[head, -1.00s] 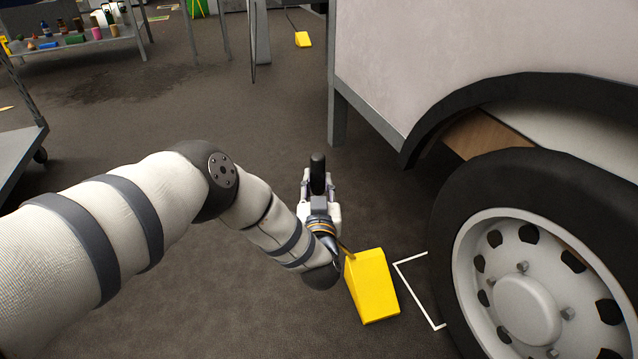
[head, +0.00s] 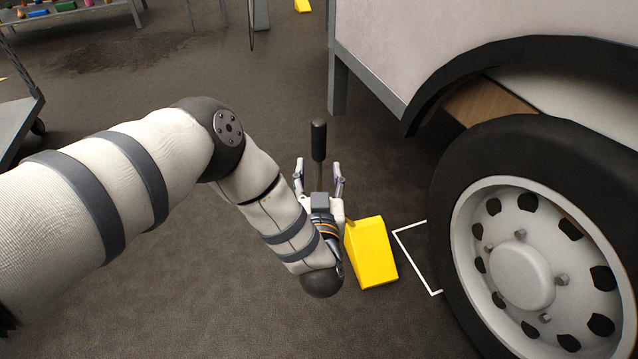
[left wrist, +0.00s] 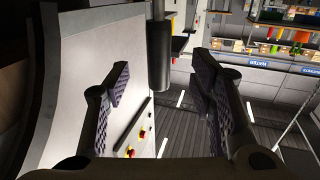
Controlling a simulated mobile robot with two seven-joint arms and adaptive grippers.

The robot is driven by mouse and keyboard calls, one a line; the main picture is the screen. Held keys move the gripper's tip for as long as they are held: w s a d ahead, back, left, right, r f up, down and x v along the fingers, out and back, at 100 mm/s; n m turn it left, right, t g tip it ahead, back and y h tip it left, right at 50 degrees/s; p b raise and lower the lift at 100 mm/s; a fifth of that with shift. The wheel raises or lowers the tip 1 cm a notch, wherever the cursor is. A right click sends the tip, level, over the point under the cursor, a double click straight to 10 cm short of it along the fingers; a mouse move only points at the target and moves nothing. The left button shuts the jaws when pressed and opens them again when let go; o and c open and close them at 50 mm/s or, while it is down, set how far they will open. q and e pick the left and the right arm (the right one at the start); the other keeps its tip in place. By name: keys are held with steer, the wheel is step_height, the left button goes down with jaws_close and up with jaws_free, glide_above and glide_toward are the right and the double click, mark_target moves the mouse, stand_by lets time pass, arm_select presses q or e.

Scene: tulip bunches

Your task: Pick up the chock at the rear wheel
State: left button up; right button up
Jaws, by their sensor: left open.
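The yellow wedge chock (head: 371,255) sits on the floor just left of the rear wheel (head: 545,250), apart from the tyre. A thin stem with a black grip (head: 318,140) rises at its left side; my gripper hides the stem's lower part, but it looks like the chock's handle. My left gripper (head: 318,167) is open, with one finger on each side of the stem in the head view. In the left wrist view the dark grip (left wrist: 160,55) shows between the spread fingers (left wrist: 160,88). I cannot tell whether they touch it. My right gripper is not in view.
A white corner line (head: 412,258) marks the floor between chock and wheel. The vehicle's pale body (head: 430,40) and a grey post (head: 337,95) stand beyond. A cart (head: 20,120) is at far left. Another yellow chock (head: 303,5) lies far back. The floor ahead is clear.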

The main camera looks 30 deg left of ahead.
arm_select(q)
steer(key=v, duration=0.4)
steer(key=shift+s+d, duration=0.1)
steer(key=shift+s, duration=0.1)
